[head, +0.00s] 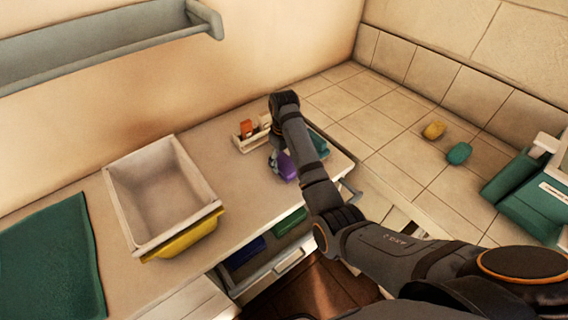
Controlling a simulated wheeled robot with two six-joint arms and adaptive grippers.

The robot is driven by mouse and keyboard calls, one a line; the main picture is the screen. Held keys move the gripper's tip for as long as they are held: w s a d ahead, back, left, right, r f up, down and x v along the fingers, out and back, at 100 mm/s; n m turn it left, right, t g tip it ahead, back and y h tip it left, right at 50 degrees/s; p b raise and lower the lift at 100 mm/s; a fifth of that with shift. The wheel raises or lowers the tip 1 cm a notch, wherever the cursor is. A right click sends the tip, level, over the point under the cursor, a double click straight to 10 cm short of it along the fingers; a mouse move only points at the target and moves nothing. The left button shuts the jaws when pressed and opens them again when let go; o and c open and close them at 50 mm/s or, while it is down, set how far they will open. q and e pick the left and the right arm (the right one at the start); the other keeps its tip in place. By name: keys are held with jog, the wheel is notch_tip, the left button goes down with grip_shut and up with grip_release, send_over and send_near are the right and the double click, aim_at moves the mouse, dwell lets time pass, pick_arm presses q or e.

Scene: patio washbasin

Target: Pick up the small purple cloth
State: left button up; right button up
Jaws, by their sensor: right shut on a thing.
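The small purple cloth (287,166) shows at the right part of the counter (255,190), just below my right arm's wrist. My right gripper (275,160) points down there and is shut on the purple cloth. The arm partly hides the gripper and the cloth's right side, so I cannot tell if the cloth still touches the counter. My left gripper is out of view.
A white basin (160,190) with a yellow item (185,240) under its front stands left. A small caddy (243,140) sits behind my gripper. A green mat (50,265) lies far left. An open drawer (285,262) juts out in front. Yellow (434,130) and teal (459,153) items lie on the tiles.

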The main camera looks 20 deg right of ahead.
aim_at(284, 162)
notch_tip(284, 162, up, 6)
jog(key=shift+w+f+p, duration=0.1)
jog(key=shift+f+p, duration=0.05)
jog(key=shift+p, duration=0.5)
notch_tip(284, 162, up, 4)
jog(key=p, duration=0.4)
